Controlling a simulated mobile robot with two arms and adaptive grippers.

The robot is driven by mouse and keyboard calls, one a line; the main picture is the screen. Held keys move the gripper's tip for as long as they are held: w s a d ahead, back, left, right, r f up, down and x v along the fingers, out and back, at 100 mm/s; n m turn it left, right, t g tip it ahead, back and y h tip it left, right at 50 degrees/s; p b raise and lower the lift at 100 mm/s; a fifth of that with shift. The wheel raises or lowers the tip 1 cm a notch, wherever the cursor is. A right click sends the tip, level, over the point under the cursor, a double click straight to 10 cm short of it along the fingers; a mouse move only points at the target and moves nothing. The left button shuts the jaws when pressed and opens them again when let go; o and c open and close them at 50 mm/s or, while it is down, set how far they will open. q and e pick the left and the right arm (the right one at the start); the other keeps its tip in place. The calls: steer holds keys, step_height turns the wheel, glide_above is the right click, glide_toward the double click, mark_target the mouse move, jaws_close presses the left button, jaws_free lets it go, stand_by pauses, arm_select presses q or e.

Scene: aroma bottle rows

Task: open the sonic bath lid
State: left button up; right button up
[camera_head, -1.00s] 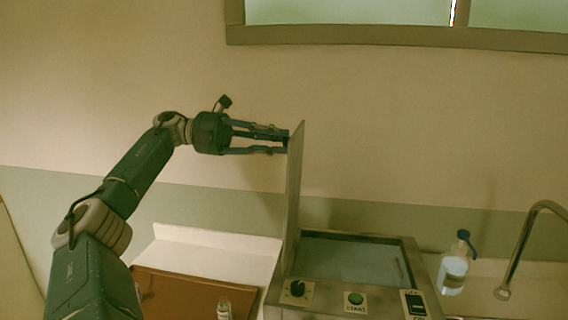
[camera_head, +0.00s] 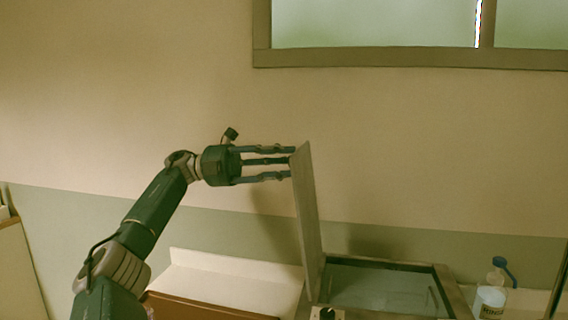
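The sonic bath (camera_head: 456,299) stands at the lower right, its basin uncovered, with bluish-grey liquid or a grey inner surface showing. Its lid (camera_head: 309,220) is a flat grey panel standing nearly upright at the bath's left edge, its top leaning slightly left. My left gripper (camera_head: 291,161) reaches in from the left beside the lid's upper left edge. Its fingers are spread apart with nothing between them, and the tips are at or very near the lid; contact is not clear. My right gripper is not in view.
A bottle with a blue cap (camera_head: 490,300) stands right of the bath. A white ledge (camera_head: 235,277) and a brown surface (camera_head: 200,308) lie left of it. A control knob (camera_head: 326,314) shows at the bath's front. A window (camera_head: 380,25) is above; the wall between is clear.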

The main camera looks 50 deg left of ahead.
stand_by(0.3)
arm_select(q)
steer(key=v, duration=0.7)
stand_by(0.4)
steer(key=shift+s+a+f, duration=0.1)
steer(key=shift+a, duration=0.05)
stand_by(0.6)
